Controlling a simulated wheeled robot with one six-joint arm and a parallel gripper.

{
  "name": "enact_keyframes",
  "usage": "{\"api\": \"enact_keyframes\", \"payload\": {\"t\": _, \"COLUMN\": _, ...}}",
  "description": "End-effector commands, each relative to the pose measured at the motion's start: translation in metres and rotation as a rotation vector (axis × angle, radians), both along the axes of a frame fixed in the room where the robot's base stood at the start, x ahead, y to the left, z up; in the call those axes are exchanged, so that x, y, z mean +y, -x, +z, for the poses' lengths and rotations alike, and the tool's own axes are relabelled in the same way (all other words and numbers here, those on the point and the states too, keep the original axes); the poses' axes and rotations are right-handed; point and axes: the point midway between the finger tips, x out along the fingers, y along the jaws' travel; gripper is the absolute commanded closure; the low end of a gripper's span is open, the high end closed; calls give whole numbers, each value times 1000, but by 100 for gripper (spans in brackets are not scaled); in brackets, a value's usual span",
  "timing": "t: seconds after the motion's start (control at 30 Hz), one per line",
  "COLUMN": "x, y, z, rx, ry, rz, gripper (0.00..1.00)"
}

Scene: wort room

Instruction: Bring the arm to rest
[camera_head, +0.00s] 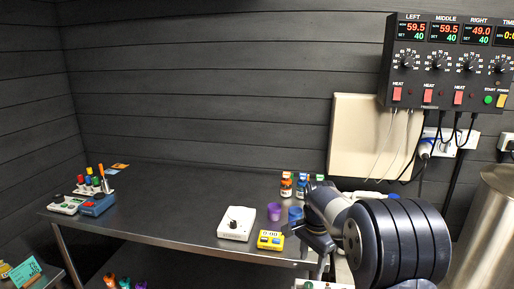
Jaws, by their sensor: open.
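My arm (400,240) is folded at the lower right, its large dark joint nearest the camera. My gripper (318,245) hangs at the end of the arm, by the right end of the metal bench (150,215). It is small, dark and partly hidden by my own arm links. The jaws are open, and I see nothing held in them.
On the bench are a white device with a knob (236,224), a yellow timer (270,240), a purple cup (274,212), a blue cup (295,214), small bottles (287,186) and a marker rack (95,202). A control panel (450,60) hangs above; a metal vessel (490,230) stands right.

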Motion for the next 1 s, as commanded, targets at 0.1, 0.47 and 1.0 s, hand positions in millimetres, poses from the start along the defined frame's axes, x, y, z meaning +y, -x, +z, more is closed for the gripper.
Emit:
{"api": "enact_keyframes", "payload": {"t": 0.1, "x": 0, "y": 2, "z": -29, "rx": 11, "ry": 0, "rz": 0, "gripper": 52}}
{"api": "enact_keyframes", "payload": {"t": 0.47, "x": 0, "y": 2, "z": -101, "rx": 10, "ry": -1, "rz": 0, "gripper": 52}}
{"api": "enact_keyframes", "payload": {"t": 1.0, "x": 0, "y": 1, "z": -96, "rx": 6, "ry": 2, "rz": 449, "gripper": 52}}
